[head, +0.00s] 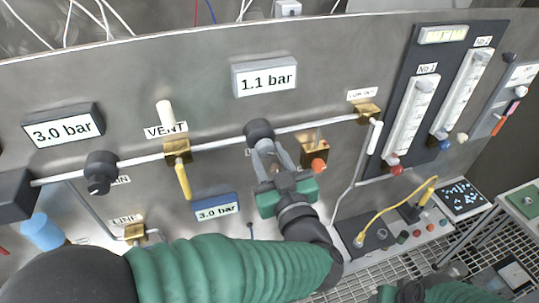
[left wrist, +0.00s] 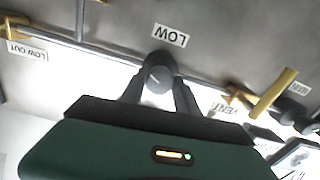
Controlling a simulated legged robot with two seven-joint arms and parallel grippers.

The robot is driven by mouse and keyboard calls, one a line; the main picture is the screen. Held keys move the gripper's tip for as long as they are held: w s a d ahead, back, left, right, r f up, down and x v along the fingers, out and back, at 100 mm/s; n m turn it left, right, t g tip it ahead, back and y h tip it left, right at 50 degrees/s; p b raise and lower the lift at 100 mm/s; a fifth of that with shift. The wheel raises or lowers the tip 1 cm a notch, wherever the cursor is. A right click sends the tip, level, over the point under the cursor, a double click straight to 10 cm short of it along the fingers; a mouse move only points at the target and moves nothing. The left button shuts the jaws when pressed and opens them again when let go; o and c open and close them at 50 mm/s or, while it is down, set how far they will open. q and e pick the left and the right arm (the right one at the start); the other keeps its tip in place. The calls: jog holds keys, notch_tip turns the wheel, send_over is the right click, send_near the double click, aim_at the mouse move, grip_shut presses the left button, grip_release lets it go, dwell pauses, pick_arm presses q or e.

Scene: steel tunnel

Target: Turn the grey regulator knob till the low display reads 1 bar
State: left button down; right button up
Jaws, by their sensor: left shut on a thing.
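The grey regulator knob (head: 259,131) sits on the pipe in the middle of the steel panel. My left gripper (head: 270,148) is shut on it from below; its fingers close on both sides of the knob. In the left wrist view the knob (left wrist: 158,72) shows between the two fingertips (left wrist: 158,84), beside an upside-down LOW label (left wrist: 171,35). The display (head: 265,77) above the knob reads 1.1 bar. Part of my right arm shows at the bottom right edge; its fingers cannot be made out.
A 3.0 bar display (head: 63,127) and a second dark knob (head: 101,172) are at left. The yellow-handled vent valve (head: 182,178) is just left of my gripper. An orange-knobbed brass valve (head: 318,164) is close on the right. Two flow tubes (head: 411,117) stand farther right.

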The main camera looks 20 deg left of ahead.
pick_arm(q)
jog(key=shift+f+n+b, duration=0.3)
jog(key=shift+n+b, duration=0.6)
jog(key=shift+b, duration=0.25)
jog(key=shift+r+n, duration=0.15)
jog(key=shift+n, duration=0.15)
jog(key=shift+r, duration=0.15)
jog(key=c, duration=0.9)
grip_release()
jog(key=shift+d, duration=0.1)
